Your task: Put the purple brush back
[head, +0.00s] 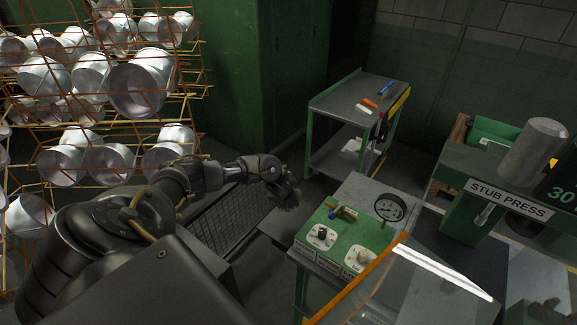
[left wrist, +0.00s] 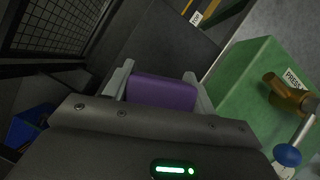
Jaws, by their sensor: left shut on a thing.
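Only a purple block-like part of the brush shows; the rest is hidden by the gripper body. In the head view the brush cannot be made out. My right gripper is not in view.
Behind is a cart (head: 340,100) with small tools on top. A stub press (head: 510,195) stands right. A wire rack (head: 100,120) of metal pots stands left.

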